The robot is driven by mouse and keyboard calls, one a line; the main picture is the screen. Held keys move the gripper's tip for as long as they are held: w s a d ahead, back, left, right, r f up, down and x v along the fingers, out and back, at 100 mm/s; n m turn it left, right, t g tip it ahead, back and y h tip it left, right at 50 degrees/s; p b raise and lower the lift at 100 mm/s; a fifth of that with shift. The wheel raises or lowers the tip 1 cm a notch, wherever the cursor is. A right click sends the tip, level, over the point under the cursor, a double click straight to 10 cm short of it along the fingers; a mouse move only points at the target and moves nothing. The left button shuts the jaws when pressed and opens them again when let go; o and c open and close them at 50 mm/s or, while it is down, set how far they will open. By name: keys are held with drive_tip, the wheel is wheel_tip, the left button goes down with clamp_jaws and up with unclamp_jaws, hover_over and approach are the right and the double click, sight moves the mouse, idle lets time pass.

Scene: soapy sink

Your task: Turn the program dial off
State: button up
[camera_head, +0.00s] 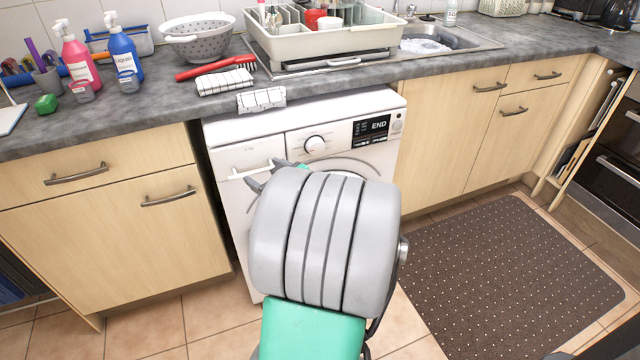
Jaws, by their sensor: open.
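The white washing machine (240,128) stands under the counter, in the middle of the view. My grey wrist hides much of the machine's door and lower front. I see nothing held between the fingers.
The grey counter (180,105) overhangs the machine, with a folded cloth (262,99) over its edge. A red brush (217,67), a colander (198,38) and a dish rack (320,40) stand above. Wooden cabinets (115,225) flank the machine. A brown mat (510,270) covers the floor at right.

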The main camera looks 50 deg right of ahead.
sight(317, 148)
drive_tip(key=s+d+f+m+h+b, duration=0.25)
drive_tip(key=s+d+h, duration=0.45)
drive_tip(key=s+d, duration=0.4)
drive_tip(key=shift+m+t, duration=0.3)
drive_tip(key=shift+m, duration=0.25)
drive_tip(key=x, duration=0.9)
drive_tip(key=shift+d+r, duration=0.15)
drive_tip(key=shift+r, duration=0.2)
drive_tip(key=shift+c, duration=0.5)
drive_tip(key=c, duration=1.3)
drive_tip(key=shift+o, duration=0.2)
